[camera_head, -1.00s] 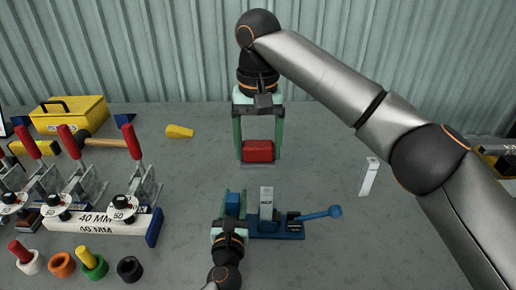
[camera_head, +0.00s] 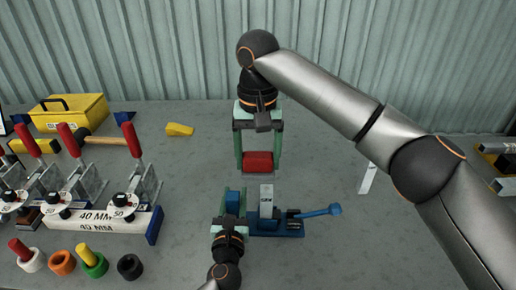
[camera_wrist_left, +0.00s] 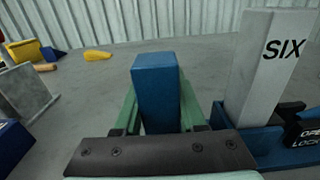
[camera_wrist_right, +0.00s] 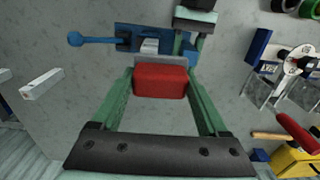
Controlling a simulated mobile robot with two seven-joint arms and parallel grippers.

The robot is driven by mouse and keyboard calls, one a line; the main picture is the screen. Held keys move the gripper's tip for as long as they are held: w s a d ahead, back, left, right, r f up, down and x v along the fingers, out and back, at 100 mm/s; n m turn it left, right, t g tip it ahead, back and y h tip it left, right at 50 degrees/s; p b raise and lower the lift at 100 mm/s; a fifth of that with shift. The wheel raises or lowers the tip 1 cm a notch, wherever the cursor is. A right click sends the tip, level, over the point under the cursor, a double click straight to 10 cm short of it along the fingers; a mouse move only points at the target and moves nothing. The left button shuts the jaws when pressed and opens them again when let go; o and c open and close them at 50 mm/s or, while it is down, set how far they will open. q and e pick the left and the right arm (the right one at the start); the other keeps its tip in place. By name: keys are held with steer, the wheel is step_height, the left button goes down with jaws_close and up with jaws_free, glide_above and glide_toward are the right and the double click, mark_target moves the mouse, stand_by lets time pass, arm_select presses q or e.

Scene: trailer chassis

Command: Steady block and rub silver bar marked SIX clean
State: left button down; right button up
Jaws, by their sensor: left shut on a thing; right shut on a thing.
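The silver bar marked SIX (camera_head: 266,201) stands upright in a blue clamp base (camera_head: 277,230) with a lever; its lettering is clear in the left wrist view (camera_wrist_left: 268,65). My left gripper (camera_head: 231,204) is shut on the blue block (camera_wrist_left: 156,90) at the left of the bar. My right gripper (camera_head: 258,155) is shut on a red block (camera_wrist_right: 160,81) with a grey edge along its underside. The red block is behind the bar in the head view, apart from it. Whether any dirt is on the bar is too small to tell.
Toggle clamps with red handles (camera_head: 132,140), coloured rings (camera_head: 62,263), a mallet (camera_head: 103,141) and a yellow toolbox (camera_head: 72,113) are at the left. Bare table lies around the clamp base.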

mark_target(257, 174)
step_height(257, 174, down, 4)
steer(key=shift+f, duration=0.1)
steer(key=shift+d+f, duration=0.35)
steer(key=shift+d, duration=0.3)
jaws_close()
steer(key=shift+a, duration=0.55)
steer(key=shift+a+r, duration=0.15)
steer(key=shift+r, duration=3.95)
